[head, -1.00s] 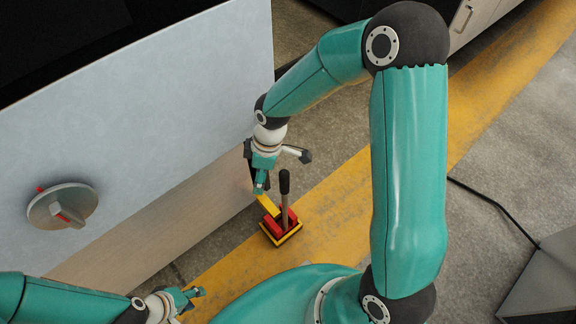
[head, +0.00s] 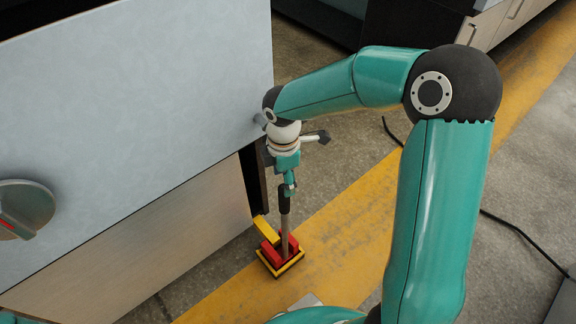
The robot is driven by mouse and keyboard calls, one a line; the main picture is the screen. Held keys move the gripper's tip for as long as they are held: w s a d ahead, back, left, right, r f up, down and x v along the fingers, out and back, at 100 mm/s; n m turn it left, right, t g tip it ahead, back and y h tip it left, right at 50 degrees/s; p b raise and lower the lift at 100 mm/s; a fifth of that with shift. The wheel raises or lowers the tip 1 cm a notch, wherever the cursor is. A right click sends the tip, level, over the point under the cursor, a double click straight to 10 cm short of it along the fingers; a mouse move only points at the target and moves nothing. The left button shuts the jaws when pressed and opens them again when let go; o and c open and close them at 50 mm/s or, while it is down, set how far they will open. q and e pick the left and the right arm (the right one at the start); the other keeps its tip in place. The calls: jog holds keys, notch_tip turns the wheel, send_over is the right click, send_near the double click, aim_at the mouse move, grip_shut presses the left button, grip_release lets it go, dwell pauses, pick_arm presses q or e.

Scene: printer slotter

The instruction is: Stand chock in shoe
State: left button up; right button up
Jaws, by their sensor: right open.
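A red block on a black-and-yellow base (head: 281,256) sits on the floor by the cabinet's lower corner. A yellow piece (head: 266,231) leans up from it to the left. A grey rod with a black grip (head: 284,201) stands nearly upright in the red part. I cannot tell which part is the chock and which the shoe. My right gripper (head: 289,187) points down at the top of the black grip, open; its fingers overlap the grip in the picture, and I cannot tell whether they touch it. My left gripper is out of view.
A pale cabinet panel (head: 130,120) with a wood-toned lower panel (head: 150,245) stands left of the rod. A round grey knob (head: 22,210) sticks out at far left. A yellow floor stripe (head: 345,232) runs past the base. A black cable (head: 520,233) lies at right.

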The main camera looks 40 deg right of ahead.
aim_at(284, 198)
notch_tip(284, 198, down, 9)
jog(key=b, duration=0.2)
jog(key=shift+b, duration=0.4)
grip_shut()
